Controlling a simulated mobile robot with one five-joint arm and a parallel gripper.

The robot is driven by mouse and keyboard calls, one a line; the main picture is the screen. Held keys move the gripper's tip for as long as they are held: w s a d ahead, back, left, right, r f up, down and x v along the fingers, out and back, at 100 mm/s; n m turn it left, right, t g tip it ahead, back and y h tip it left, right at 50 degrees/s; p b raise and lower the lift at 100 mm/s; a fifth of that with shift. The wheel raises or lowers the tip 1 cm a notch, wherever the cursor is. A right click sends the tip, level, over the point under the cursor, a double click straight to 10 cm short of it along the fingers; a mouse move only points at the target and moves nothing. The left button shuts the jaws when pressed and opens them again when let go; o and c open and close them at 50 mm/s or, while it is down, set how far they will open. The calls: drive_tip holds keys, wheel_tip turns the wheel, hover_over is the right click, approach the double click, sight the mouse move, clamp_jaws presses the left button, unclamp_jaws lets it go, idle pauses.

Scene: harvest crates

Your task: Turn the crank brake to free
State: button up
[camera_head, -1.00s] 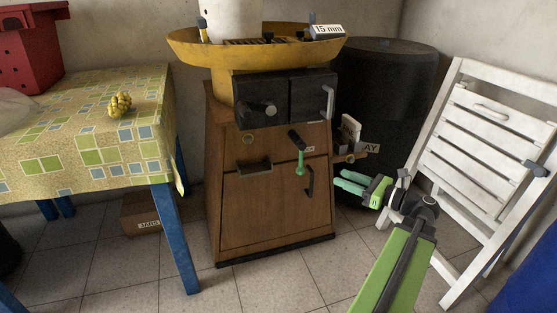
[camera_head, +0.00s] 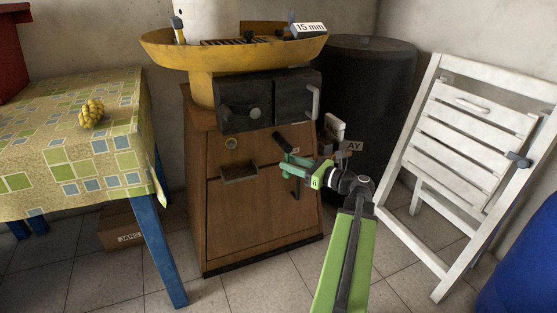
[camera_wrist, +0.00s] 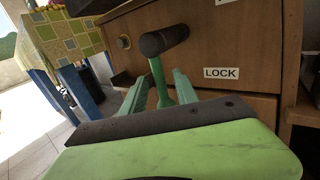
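The crank brake is a small lever with a black cylindrical end (camera_wrist: 164,40) and a green arm (camera_wrist: 158,82), on the front of the wooden cabinet (camera_head: 255,215). Its black part also shows in the head view (camera_head: 281,142). The green arm hangs down, slightly tilted. A white "LOCK" label (camera_wrist: 221,73) is to its right in the wrist view. My gripper (camera_wrist: 158,78) is open, one green finger on each side of the green arm, with gaps visible. In the head view my gripper (camera_head: 288,170) covers most of the lever's lower part.
A yellow pan (camera_head: 160,49) tops the cabinet, above a dark box with a handle (camera_head: 314,101). A cloth-covered table (camera_head: 60,165) stands left. A black drum (camera_head: 375,110) and a folded white chair (camera_head: 425,110) stand right. Another label is cut off in the wrist view.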

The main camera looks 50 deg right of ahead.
drive_tip(key=w, duration=0.2)
drive_tip(key=w+a, duration=0.1)
drive_tip(key=w, duration=0.1)
drive_tip(key=shift+w, duration=0.35)
clamp_jaws()
idle(1.1)
